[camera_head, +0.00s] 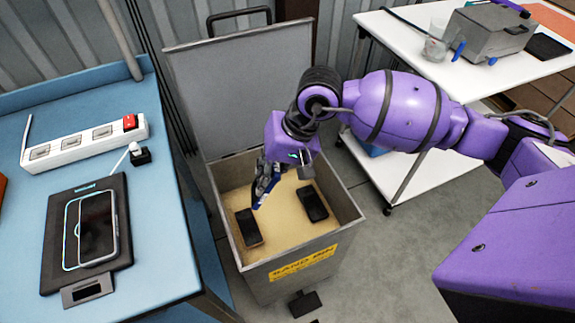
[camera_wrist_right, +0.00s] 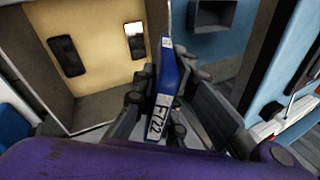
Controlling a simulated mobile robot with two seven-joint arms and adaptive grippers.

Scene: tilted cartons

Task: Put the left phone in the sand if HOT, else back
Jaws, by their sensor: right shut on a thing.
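A dark-screened phone (camera_head: 97,228) with a pale edge lies on a black pad (camera_head: 53,272) on the blue table at left. The small panel at the pad's front shows no readable text. My right gripper (camera_head: 266,188) is shut on a narrow blue item, which shows in the wrist view (camera_wrist_right: 168,75) with a pale label reading about "F-722". I cannot tell for sure what this item is. The gripper hangs over the open sand bin (camera_head: 349,216). Two dark phones lie apart on the sand, one at left (camera_head: 248,228) and one at right (camera_head: 313,204). My left gripper is not in view.
The bin's lid (camera_head: 235,75) stands raised behind it. A white power strip (camera_head: 85,143) with a red switch lies behind the pad, near a plug (camera_head: 138,154). A white table (camera_head: 400,38) at back right holds a grey box (camera_head: 492,30) and a clear cup (camera_head: 436,48).

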